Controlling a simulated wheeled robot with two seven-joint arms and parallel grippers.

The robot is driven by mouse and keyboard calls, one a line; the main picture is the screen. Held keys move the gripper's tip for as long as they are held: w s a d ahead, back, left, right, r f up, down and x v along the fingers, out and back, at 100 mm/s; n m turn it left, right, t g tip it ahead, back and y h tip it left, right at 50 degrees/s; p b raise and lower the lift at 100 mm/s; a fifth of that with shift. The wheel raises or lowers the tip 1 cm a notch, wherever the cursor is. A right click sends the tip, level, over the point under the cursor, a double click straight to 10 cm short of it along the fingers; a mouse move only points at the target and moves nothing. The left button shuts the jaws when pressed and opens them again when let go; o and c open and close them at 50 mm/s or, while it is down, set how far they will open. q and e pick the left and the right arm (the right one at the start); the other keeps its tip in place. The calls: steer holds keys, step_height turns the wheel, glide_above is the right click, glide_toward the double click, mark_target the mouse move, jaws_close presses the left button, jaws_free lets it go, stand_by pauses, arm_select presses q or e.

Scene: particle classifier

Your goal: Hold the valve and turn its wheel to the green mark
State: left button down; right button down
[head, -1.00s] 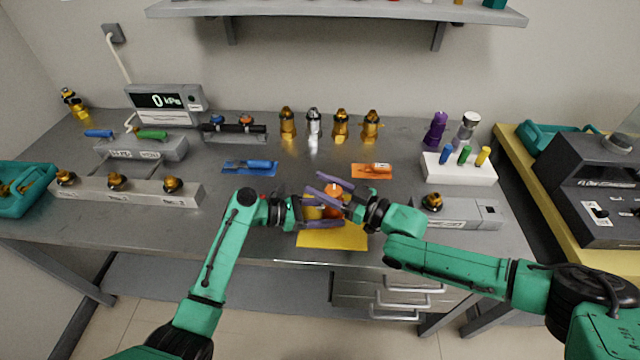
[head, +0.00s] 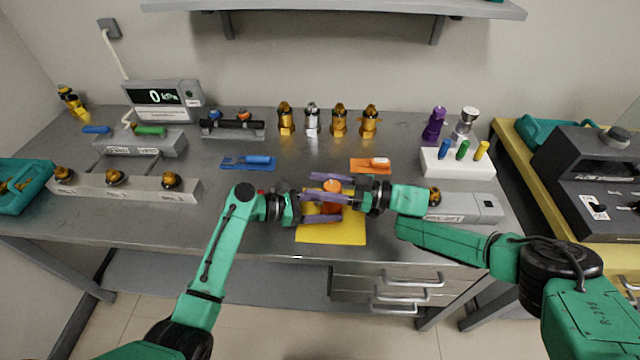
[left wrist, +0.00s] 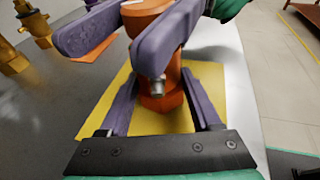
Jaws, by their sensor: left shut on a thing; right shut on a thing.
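An orange-red valve (head: 332,208) stands upright over the yellow mat (head: 331,235) near the table's front edge. My left gripper (head: 340,206) is shut on the valve's body from the left. In the left wrist view the left fingers flank the orange body (left wrist: 163,92), with a small metal stub facing the camera. My right gripper (head: 314,184) comes from the right, above the left one, and is shut on the wheel at the valve's top (head: 332,186). Its purple fingers hide most of the wheel. I cannot make out the green mark.
A blue tool mat (head: 232,167) and an orange mat (head: 358,172) lie behind the valve. Several brass and silver valves stand at the back. A gauge (head: 160,97) reads 0 kPa. A grey block (head: 465,214) stands to the right. Bare table lies left of the mat.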

arm_select(q)
steer(key=shift+w+a+r, duration=0.1)
steer(key=shift+w+r, duration=0.05)
steer(key=shift+r, duration=0.1)
arm_select(e)
steer(key=shift+d+f, duration=0.2)
steer(key=shift+f, duration=0.15)
steer(key=shift+c, duration=2.1)
jaws_free()
arm_select(q)
steer(key=shift+f, duration=0.1)
arm_select(e)
steer(key=shift+o, duration=0.7)
steer(key=shift+w+a+r, duration=0.1)
steer(key=shift+a+r, duration=0.05)
steer(key=s+d, duration=0.1)
steer(key=d, duration=0.6)
steer(key=shift+d, duration=0.25)
arm_select(q)
steer(key=shift+c, duration=0.7)
jaws_free()
steer(key=shift+o, duration=0.6)
